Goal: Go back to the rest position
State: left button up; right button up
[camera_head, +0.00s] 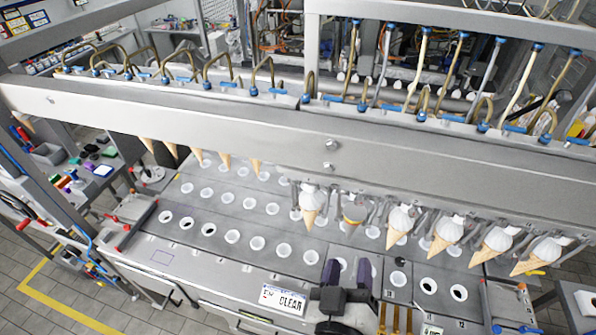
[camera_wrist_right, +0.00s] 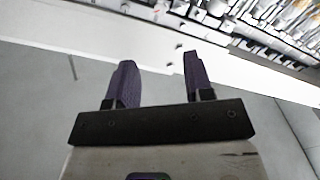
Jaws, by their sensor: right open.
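My right gripper (camera_head: 347,272) is at the front edge of the machine in the head view. Its two dark purple fingers stand apart with nothing between them. In the right wrist view the same gripper (camera_wrist_right: 158,80) is open and empty, with a pale machine panel beyond the fingers. My left gripper is in neither view. Several cones with white tops, such as one cone (camera_head: 311,201), hang in a row under the machine's beam, apart from my gripper.
A long metal beam (camera_head: 250,140) crosses above the deck (camera_head: 215,255), which has rows of round holes, some dark. A label plate (camera_head: 283,299) reading "CLEAR" is just left of my right gripper. A cluttered side bench (camera_head: 85,185) stands at left, with open floor (camera_head: 25,265) before it.

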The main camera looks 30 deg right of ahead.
jog(key=w+a+f+n+g+y, duration=0.1)
jog(key=a+f+n+g+y, duration=0.4)
jog(key=f+y, duration=0.8)
jog(key=s+d+f+g+p, duration=0.1)
jog(key=s+d+f+g, duration=0.1)
jog(key=s+f, duration=0.4)
jog(key=s+d+f+g+h+p, duration=0.1)
jog(key=s+d+f+g, duration=0.2)
jog(key=s+d+f, duration=0.2)
jog(key=s+f, duration=0.1)
jog(key=s, duration=0.2)
jog(key=shift+s+d+f+m, duration=0.2)
jog(key=shift+s+f+m, duration=0.1)
jog(key=shift+s+f, duration=0.1)
jog(key=shift+w, duration=0.1)
